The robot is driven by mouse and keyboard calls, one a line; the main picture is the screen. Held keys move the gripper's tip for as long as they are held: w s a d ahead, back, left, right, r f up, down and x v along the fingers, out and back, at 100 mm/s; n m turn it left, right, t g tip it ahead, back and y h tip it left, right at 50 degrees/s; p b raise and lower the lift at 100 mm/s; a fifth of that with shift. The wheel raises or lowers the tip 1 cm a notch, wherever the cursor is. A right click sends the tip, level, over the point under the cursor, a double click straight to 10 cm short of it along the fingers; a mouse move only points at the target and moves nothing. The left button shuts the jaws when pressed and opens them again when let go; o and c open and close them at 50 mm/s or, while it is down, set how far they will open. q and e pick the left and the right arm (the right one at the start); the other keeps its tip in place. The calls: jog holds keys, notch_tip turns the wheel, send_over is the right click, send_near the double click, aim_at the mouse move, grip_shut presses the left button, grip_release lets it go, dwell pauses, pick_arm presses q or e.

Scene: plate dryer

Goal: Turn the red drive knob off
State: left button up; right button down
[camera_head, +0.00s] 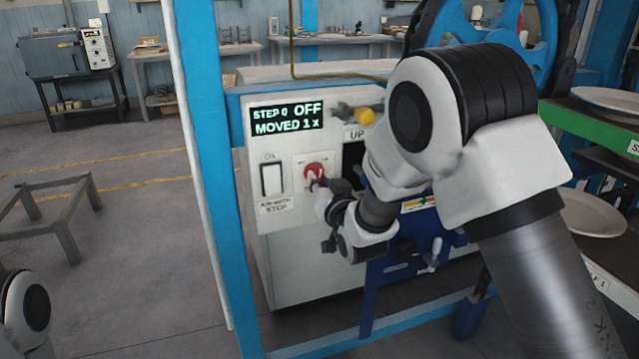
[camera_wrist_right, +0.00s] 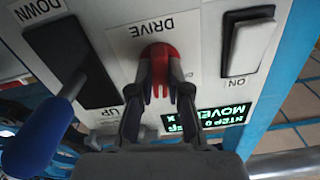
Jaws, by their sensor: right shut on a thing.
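The red drive knob (camera_head: 314,171) sits on the white control panel (camera_head: 285,225), right of the white switch. My right gripper (camera_head: 319,182) is at the knob. In the right wrist view the knob (camera_wrist_right: 160,52) shows under the "DRIVE" label, and my right gripper (camera_wrist_right: 160,92) has its two fingers closed around it. The fingers hide part of the knob. The display (camera_head: 287,118) reads "STEP 0 OFF" and "MOVED 1 x". My left gripper is not in view; only part of my left arm shows at the lower left.
A white rocker switch (camera_head: 271,179) marked "ON" is left of the knob. A lever with a blue handle (camera_wrist_right: 38,138) stands out from a black slot beside the knob in the right wrist view. A blue post (camera_head: 205,140) stands left of the panel. White plates (camera_head: 592,213) rest on racks at right.

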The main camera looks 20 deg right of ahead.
jog(key=n+b, duration=0.1)
jog(key=n, duration=1)
jog(key=shift+b, duration=0.35)
jog(key=c, duration=1.1)
grip_release()
jog(key=shift+s, duration=0.1)
jog(key=s, duration=1.1)
jog(key=shift+s+d, duration=0.25)
jog(key=shift+s, duration=0.15)
